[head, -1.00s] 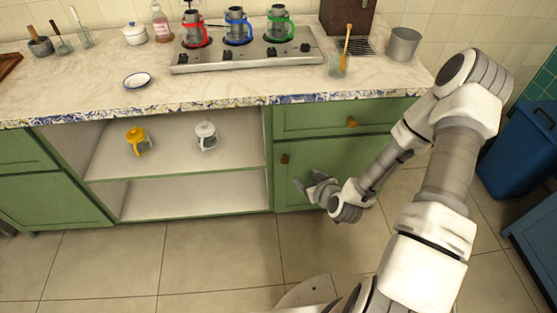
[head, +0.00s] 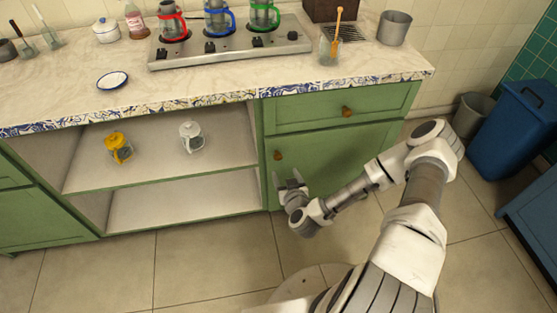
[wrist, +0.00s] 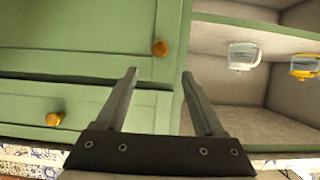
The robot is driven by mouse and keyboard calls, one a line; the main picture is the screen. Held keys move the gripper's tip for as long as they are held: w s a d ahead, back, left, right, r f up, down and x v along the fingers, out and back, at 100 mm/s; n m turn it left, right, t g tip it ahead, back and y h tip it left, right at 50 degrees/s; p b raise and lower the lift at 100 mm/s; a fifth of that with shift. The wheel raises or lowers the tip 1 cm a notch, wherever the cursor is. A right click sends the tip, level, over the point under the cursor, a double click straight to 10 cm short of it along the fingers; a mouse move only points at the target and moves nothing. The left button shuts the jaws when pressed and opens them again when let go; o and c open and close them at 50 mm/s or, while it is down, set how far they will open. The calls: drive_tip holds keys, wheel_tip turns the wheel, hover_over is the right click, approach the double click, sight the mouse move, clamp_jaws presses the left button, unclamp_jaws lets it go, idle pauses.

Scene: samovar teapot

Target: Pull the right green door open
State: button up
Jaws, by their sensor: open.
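The right green door (head: 335,155) is closed, under a green drawer at the right of the counter. Its small brown knob (head: 277,154) is near its upper left edge. My gripper (head: 287,176) is open and empty, just below the knob in the head view, with its fingers pointing up. In the wrist view my gripper (wrist: 160,73) has its two fingers apart, and the door knob (wrist: 160,48) shows between and beyond their tips. The knob is not held. My forearm covers the door's lower right part.
The drawer (head: 330,110) above is shut, with its own knob (head: 346,111). An open shelf (head: 160,165) to the left holds a yellow-lidded teapot (head: 118,148) and a white-lidded one (head: 191,137). A blue bin (head: 510,130) stands right. The floor in front is clear.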

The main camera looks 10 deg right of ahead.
sight(278, 157)
drive_tip(key=b+x, duration=0.2)
drive_tip(key=x, duration=0.9)
drive_tip(key=shift+w+f+b, duration=0.25)
drive_tip(key=shift+w+b, duration=0.05)
drive_tip(key=shift+w, duration=0.05)
clamp_jaws()
idle(0.8)
